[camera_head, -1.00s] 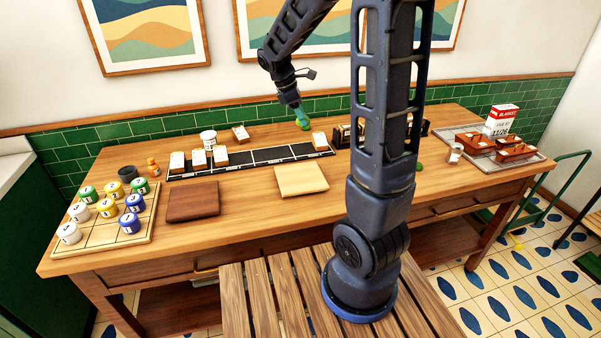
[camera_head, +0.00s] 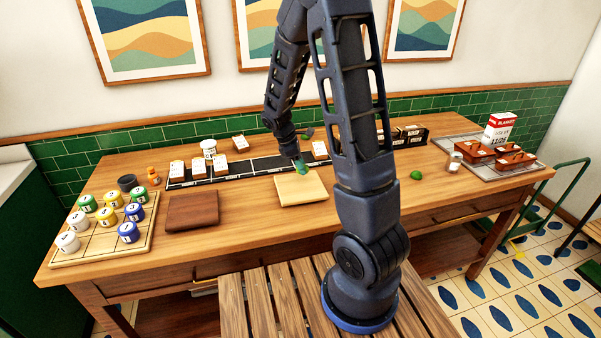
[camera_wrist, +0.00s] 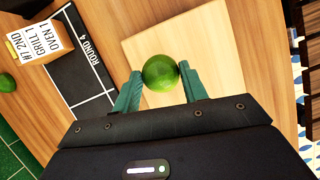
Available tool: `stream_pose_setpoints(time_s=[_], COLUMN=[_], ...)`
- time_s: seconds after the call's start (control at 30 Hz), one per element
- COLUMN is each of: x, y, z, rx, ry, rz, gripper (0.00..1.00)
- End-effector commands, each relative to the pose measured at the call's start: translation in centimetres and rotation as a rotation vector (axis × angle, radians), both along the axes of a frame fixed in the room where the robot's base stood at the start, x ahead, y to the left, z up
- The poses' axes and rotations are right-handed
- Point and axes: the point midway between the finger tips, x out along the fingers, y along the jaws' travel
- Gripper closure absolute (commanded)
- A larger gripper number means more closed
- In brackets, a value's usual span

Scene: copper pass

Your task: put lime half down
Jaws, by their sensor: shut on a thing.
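My gripper (camera_wrist: 161,88) is shut on the lime half (camera_wrist: 160,72), a round green piece between the green fingertips in the wrist view. Its cut face does not show. In the head view my gripper (camera_head: 301,169) is over the back part of the pale wooden board (camera_head: 303,192), and the lime half is hard to tell from the fingers. The board also shows behind the lime in the wrist view (camera_wrist: 205,50). I cannot tell whether the lime touches it. Another green lime piece (camera_head: 416,175) lies on the table to the right.
A dark board (camera_head: 193,211) lies left of the pale one. A black marked strip (camera_head: 245,166) with white-labelled blocks runs behind. A grid tray (camera_head: 100,242) of coloured jars stands at left. A grey tray (camera_head: 478,172) with brown caddies stands at right. Table front is clear.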

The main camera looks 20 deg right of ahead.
Motion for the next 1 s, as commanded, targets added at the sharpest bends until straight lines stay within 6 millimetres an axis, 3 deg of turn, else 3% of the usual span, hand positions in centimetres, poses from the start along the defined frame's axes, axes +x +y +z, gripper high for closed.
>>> stream_pose_setpoints(time_s=[0.3,0.7,0.73,0.8,1.0], x=[-0.1,0.0,0.0,0.0,0.0], y=[0.0,0.0,0.0,0.0,0.0], z=[-3.3,-3.7,-3.7,-3.6,-3.6], rx=[-0.001,0.000,0.000,0.000,0.000], ry=[0.001,0.001,0.001,0.000,0.000], rz=[0.001,0.001,0.001,0.000,0.000], gripper=[0.65,0.65,0.51,0.37,0.35])
